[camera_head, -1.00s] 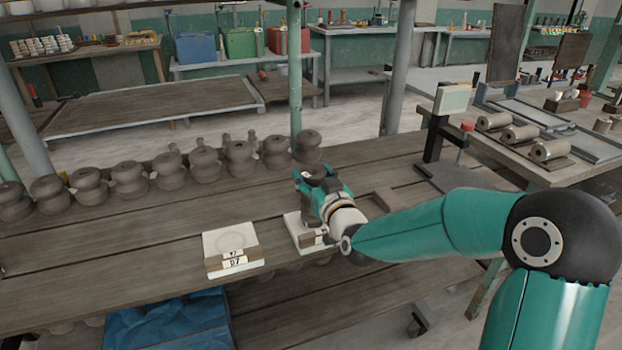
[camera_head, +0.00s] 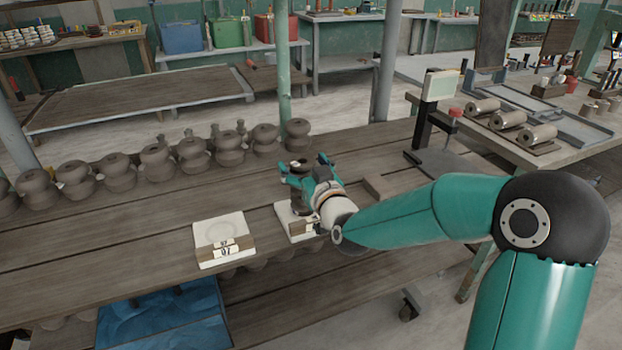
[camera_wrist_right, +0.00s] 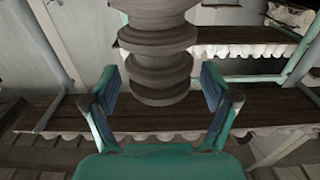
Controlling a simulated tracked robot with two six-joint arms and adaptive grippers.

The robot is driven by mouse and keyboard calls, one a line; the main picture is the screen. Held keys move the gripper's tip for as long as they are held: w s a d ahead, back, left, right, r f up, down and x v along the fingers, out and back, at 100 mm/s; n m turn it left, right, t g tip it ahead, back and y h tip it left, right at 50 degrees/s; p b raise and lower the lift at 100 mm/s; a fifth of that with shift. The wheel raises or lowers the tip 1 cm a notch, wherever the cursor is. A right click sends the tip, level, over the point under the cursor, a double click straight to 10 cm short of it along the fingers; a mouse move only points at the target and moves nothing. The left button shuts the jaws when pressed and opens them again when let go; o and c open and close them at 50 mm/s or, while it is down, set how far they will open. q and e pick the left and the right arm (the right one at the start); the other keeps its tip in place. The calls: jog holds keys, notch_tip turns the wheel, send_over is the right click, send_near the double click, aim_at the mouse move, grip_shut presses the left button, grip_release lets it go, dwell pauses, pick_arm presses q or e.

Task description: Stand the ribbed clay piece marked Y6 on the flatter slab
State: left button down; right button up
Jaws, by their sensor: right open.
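A dark ribbed clay piece (camera_head: 298,195) stands upright at the right-hand slab (camera_head: 285,222); I see no readable mark on it. Its foot is partly hidden by my gripper, so contact with the slab is hard to see. My right gripper (camera_head: 305,166) is open, with a finger on either side of the piece. In the right wrist view the stacked ribs (camera_wrist_right: 157,45) show between the spread fingers (camera_wrist_right: 160,88), with gaps on both sides. A second pale slab (camera_head: 207,233) with a faint ring and small labels lies to the left. My left gripper is out of view.
A row of dark clay pots (camera_head: 157,160) lines the back of the plank table (camera_head: 130,232). A small wooden block (camera_head: 380,186) and a stand with a pale screen (camera_head: 440,85) are to the right. Clear planks surround the left slab.

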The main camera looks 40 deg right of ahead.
jog(key=b+v, duration=0.1)
jog(key=v, duration=1)
jog(key=shift+s, duration=0.35)
